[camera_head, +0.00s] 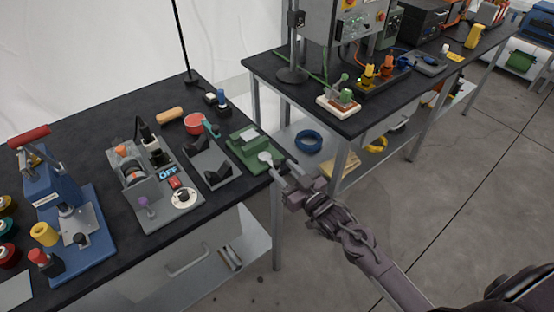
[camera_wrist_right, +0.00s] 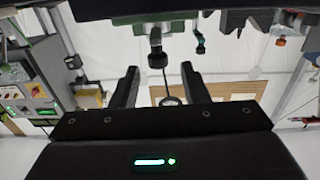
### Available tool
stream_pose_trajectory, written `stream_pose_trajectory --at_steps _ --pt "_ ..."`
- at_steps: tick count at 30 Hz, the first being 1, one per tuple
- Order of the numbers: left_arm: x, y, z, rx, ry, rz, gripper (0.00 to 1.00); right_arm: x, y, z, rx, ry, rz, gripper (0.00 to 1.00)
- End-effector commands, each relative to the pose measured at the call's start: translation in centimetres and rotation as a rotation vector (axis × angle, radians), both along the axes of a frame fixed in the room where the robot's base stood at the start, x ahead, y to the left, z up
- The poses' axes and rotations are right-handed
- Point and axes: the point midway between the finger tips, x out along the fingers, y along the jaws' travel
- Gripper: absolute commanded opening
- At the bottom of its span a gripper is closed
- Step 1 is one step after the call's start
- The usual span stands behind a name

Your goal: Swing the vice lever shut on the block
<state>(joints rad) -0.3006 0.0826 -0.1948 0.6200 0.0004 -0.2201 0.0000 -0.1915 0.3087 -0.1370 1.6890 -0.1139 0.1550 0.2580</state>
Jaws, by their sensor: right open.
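A green vice (camera_head: 243,141) sits at the right front corner of the black-topped left bench. A pale round knob (camera_head: 265,157) shows at its front edge, close to my right gripper. My right gripper (camera_head: 284,167) is open, just off the bench corner and to the right of the vice. In the right wrist view, the two dark fingers of my right gripper (camera_wrist_right: 159,87) stand apart with nothing clearly held between them. A green part (camera_wrist_right: 180,27) with dark knobbed ends shows above and beyond them. I cannot make out a block in the vice. My left gripper is not in view.
A grey V-shaped stand (camera_head: 210,168) and a grey machine with an OFF display (camera_head: 137,188) stand left of the vice. A blue press (camera_head: 62,205) stands farther left. A second bench (camera_head: 350,122) lies behind to the right. Open floor (camera_head: 450,200) surrounds my right arm.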

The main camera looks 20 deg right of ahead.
Motion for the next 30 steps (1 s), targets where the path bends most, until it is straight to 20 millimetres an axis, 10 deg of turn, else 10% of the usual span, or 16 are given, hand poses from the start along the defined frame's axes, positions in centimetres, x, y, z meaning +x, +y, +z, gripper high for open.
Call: stream_pose_trajectory --at_steps 19,30 --pt "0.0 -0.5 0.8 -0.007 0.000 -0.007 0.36 4.1 1.4 -0.1 -0.002 0.002 0.000 0.41" --pt "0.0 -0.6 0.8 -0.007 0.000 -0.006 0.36 4.1 1.4 -0.1 -0.002 0.002 0.000 0.00"
